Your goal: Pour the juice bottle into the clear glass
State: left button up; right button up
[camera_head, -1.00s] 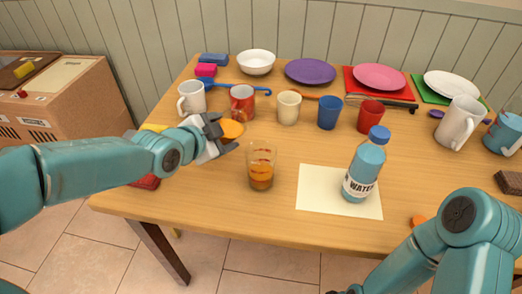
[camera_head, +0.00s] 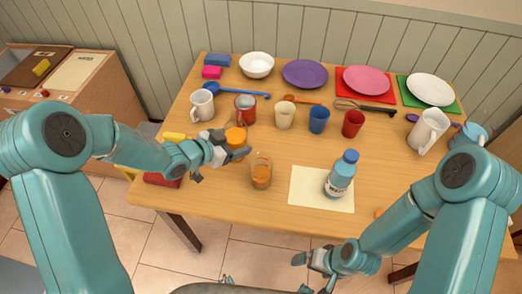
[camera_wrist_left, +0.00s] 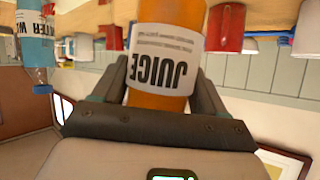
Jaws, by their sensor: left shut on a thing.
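The juice bottle (camera_head: 236,137), orange with a white label, is held in my left gripper (camera_head: 222,153), left of the glass. In the left wrist view the juice bottle (camera_wrist_left: 160,98) sits between the closed fingers. That view is upside down, and the bottle looks about upright, like the water bottle. The clear glass (camera_head: 261,171) stands upright on the table with orange juice in it. The bottle is apart from the glass; its lower part is hidden by my gripper. My right gripper (camera_head: 312,270) is empty with its fingers apart, below the table's front edge.
A water bottle (camera_head: 340,176) stands on a white sheet (camera_head: 305,188) right of the glass. Several mugs and cups, including a red one (camera_head: 353,124), stand behind. Plates, a bowl (camera_head: 257,65) and utensils lie farther back. Bare table (camera_head: 225,199) surrounds the glass.

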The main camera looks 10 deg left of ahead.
notch_tip(320, 180, up, 3)
jog(key=p, duration=0.3)
jog(key=shift+f, duration=0.2)
dwell(0.5)
